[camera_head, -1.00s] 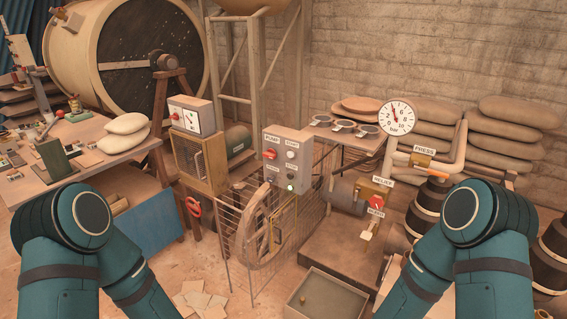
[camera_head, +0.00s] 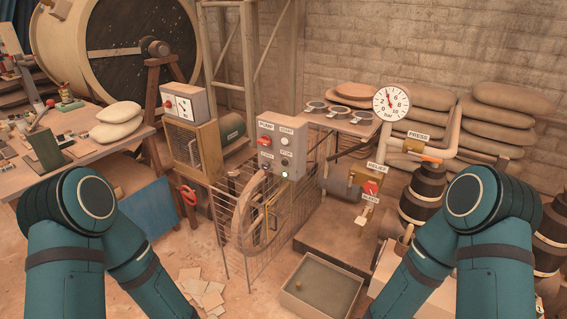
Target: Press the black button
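A grey control box (camera_head: 281,146) stands behind a wire mesh guard near the middle of the head view. It carries a red knob (camera_head: 265,141), a pale button (camera_head: 285,141) to its right and a small lit lamp (camera_head: 285,174) low on the right. A small dark spot below the pale button may be the black button; it is too small to tell for sure. Only the upper parts of my two arms show, at the lower left and lower right. Both grippers are out of view, and nothing of mine touches the box.
The mesh guard (camera_head: 232,240) surrounds a large wheel (camera_head: 262,212) below the box. An open tray (camera_head: 321,287) sits on the floor in front. A cluttered table (camera_head: 90,150) is at left. Pipes with a pressure gauge (camera_head: 391,102) and a red valve handle (camera_head: 371,187) are at right.

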